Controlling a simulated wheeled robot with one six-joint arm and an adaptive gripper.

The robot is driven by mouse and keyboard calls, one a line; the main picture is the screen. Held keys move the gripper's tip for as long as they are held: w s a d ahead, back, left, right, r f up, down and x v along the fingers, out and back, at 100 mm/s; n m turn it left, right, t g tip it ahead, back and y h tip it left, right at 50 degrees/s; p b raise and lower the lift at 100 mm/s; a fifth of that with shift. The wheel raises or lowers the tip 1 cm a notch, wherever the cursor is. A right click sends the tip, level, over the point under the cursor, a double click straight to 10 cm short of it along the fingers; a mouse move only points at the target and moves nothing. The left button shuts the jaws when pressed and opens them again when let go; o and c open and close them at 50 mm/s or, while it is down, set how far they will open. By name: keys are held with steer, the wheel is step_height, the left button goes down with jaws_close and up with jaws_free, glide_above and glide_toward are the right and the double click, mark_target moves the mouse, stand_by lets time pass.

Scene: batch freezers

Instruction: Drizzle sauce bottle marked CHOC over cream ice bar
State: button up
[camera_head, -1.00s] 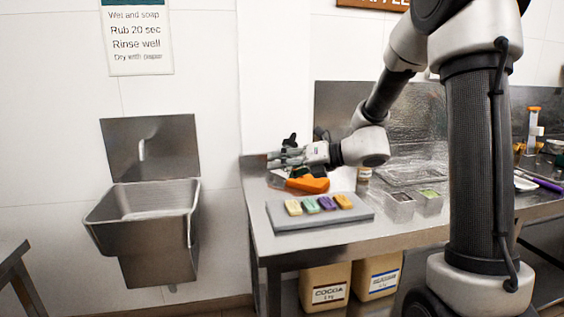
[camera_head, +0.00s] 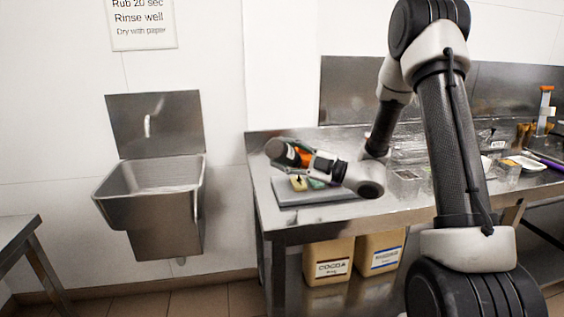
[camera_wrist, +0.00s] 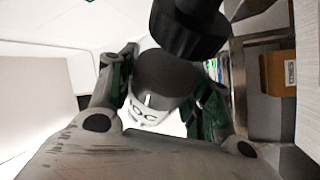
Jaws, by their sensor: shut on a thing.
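My gripper (camera_head: 302,157) is shut on a dark sauce bottle (camera_head: 280,150), held tilted above the left part of the grey tray (camera_head: 335,194). In the wrist view the bottle (camera_wrist: 165,70) sits between the fingers; its white label shows only part of its letters, ending like "OC". A cream-yellow ice bar (camera_head: 298,184) lies on the tray just below the gripper, partly covered. A green bar (camera_head: 317,184) beside it is partly covered too. The other bars are hidden behind my gripper and wrist. I see no sauce on the cream bar.
The steel table (camera_head: 330,217) runs to the right, with small clear containers (camera_head: 406,175) and a purple-handled tool (camera_head: 545,159). A steel sink (camera_head: 165,195) hangs at the left. Two labelled bins (camera_head: 328,262) stand under the table.

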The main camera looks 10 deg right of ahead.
steer(key=shift+w+d+r+m+t, duration=0.2)
steer(key=shift+r+m+t, duration=0.25)
steer(key=shift+m, duration=0.25)
steer(key=n+g, duration=0.1)
steer(key=n, duration=0.1)
steer(key=n+g, duration=0.1)
steer(key=n, duration=0.1)
steer(key=shift+n+h, duration=0.3)
steer(key=shift+r+n+g+h, duration=0.35)
steer(key=shift+r+n, duration=0.3)
steer(key=shift+n, duration=0.5)
steer(key=shift+r+n+g+h, duration=0.1)
steer(key=shift+r+n+h, duration=0.45)
steer(key=shift+n, duration=0.6)
steer(key=shift+r, duration=0.15)
